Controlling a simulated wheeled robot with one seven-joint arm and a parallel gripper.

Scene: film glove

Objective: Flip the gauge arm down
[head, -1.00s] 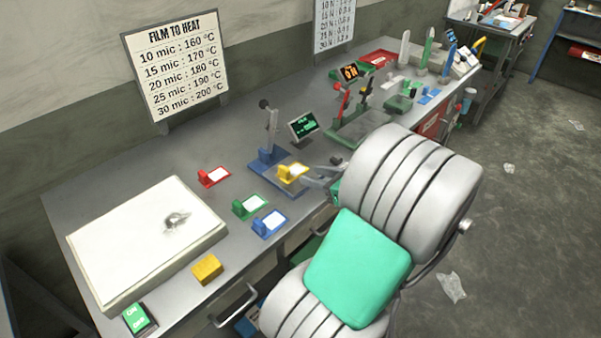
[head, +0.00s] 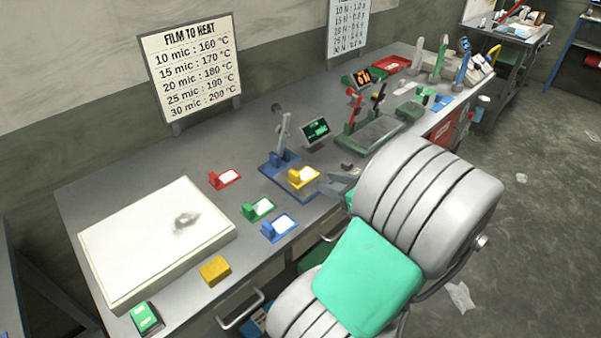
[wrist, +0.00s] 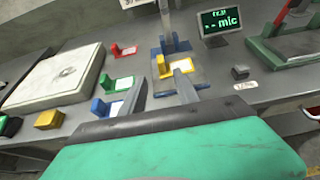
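The gauge has a blue base (head: 270,170) with a grey arm (head: 284,130) standing upright, topped by a dark knob. Its base also shows in the wrist view (wrist: 158,84). A yellow holder (head: 303,177) with a white film card sits on the front of the base. The gauge display (head: 315,131) reads "-- mic" in the wrist view (wrist: 221,20). My gripper (head: 335,183) is just right of the yellow holder, low over the bench. In the wrist view its two grey fingers (wrist: 160,92) stand apart with nothing held between them. The arm's top is cut off there.
Red (head: 226,179), green (head: 259,209) and blue (head: 280,226) film holders lie left and front of the gauge. A white-topped plate (head: 150,235) is at left. A green-based device with levers (head: 375,135) stands to the right. A small dark block (head: 347,166) lies near my gripper.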

